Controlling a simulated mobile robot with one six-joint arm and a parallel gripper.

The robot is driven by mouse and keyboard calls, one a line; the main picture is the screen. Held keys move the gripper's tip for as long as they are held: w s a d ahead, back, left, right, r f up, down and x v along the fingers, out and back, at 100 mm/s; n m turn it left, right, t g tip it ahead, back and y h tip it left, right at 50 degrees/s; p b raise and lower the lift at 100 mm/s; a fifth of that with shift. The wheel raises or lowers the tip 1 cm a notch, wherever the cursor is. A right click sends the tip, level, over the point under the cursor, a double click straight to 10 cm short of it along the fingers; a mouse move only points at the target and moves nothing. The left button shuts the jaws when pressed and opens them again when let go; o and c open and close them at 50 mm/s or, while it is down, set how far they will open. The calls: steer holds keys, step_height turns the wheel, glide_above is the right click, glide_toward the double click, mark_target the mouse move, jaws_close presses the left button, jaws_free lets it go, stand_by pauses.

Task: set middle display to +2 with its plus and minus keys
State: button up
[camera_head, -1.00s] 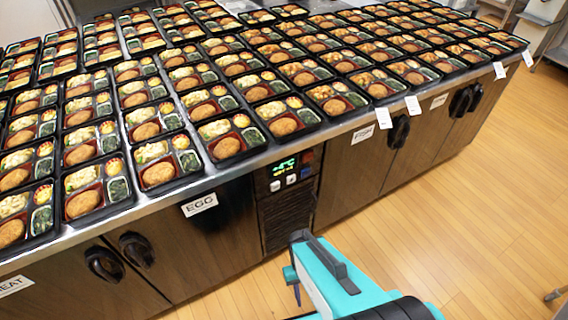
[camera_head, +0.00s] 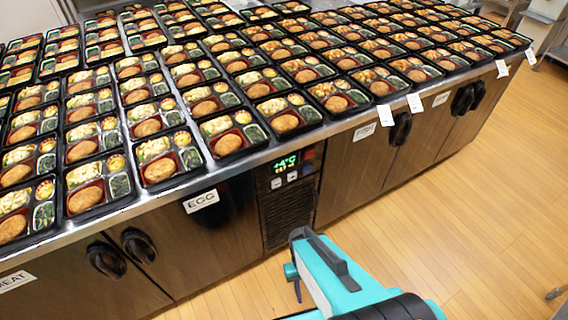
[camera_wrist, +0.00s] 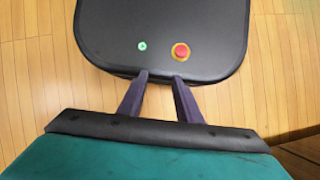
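A small display (camera_head: 286,163) with lit green characters is set in a dark panel in the counter front, right of the EGG door. It seems to read +4, but the characters are small. Two pale keys sit just under it, a left key (camera_head: 276,183) and a right key (camera_head: 292,176); their marks are too small to read. Only this one display shows. My gripper is in the wrist view (camera_wrist: 160,77), its two dark fingers apart with nothing between them. In the head view my teal arm is below and in front of the panel, apart from the keys.
The counter (camera_head: 225,180) carries many filled bento trays up to its front edge. Dark door handles (camera_head: 106,261) stick out from the wooden doors. White tags (camera_head: 386,115) hang at the edge on the right. The wooden floor (camera_head: 450,215) at right is clear.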

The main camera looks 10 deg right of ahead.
jaws_close()
stand_by(1.6)
